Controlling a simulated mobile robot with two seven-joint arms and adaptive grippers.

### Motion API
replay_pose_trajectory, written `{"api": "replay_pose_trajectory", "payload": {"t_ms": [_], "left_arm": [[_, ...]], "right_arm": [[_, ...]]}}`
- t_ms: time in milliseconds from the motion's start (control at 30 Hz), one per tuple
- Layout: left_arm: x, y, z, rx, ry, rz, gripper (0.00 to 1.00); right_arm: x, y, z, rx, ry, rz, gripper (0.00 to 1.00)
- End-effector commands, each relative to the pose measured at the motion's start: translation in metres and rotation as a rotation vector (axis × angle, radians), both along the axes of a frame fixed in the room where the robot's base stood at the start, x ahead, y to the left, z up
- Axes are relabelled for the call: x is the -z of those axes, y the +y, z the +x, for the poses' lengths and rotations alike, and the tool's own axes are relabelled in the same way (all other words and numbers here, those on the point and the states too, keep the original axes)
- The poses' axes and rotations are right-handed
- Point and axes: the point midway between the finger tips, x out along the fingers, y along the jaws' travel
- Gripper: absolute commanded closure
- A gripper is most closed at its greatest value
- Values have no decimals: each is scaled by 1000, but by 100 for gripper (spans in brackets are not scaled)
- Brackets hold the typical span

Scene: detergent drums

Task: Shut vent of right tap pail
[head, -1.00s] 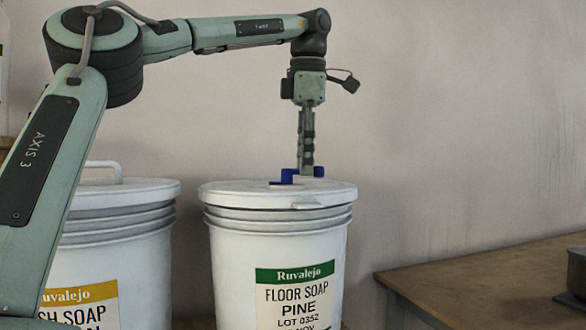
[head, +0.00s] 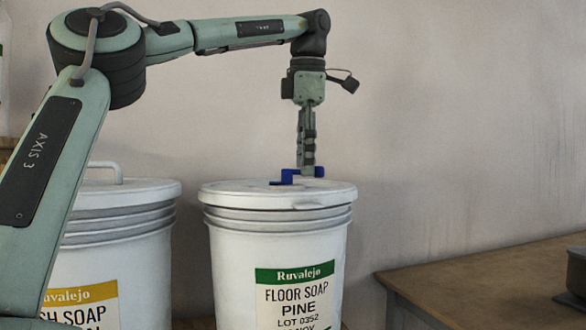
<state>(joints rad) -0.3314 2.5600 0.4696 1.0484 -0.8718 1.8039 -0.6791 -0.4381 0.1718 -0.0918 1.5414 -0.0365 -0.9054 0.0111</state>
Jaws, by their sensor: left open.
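Two white lidded pails stand side by side. The right pail (head: 232,250) has a green-banded "Floor Soap Pine" label and a white lid (head: 230,190). A blue vent piece (head: 285,178) stands on top of that lid, with a stepped shape and a blue end to the right. My left gripper (head: 307,172) points straight down at the blue piece, its fingers seen edge-on and partly covering it. It is open; whether it touches the blue piece I cannot tell. My right gripper is not in view.
The left pail (head: 140,260) has a yellow-banded label and a lid handle, and is partly hidden behind my left arm. A wooden table (head: 480,275) at the right holds a dark pot (head: 577,271). A plain wall is behind.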

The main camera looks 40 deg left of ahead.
Motion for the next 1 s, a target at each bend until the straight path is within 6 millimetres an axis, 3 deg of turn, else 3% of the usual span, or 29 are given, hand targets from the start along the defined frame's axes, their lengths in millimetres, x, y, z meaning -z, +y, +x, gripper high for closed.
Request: {"api": "replay_pose_trajectory", "payload": {"t_ms": [433, 1000], "left_arm": [[-15, -2, 0, 1, -1, 0, 53], [-44, -5, -3, 0, -1, -1, 53]], "right_arm": [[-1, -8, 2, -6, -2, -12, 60], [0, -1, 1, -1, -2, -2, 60]]}}
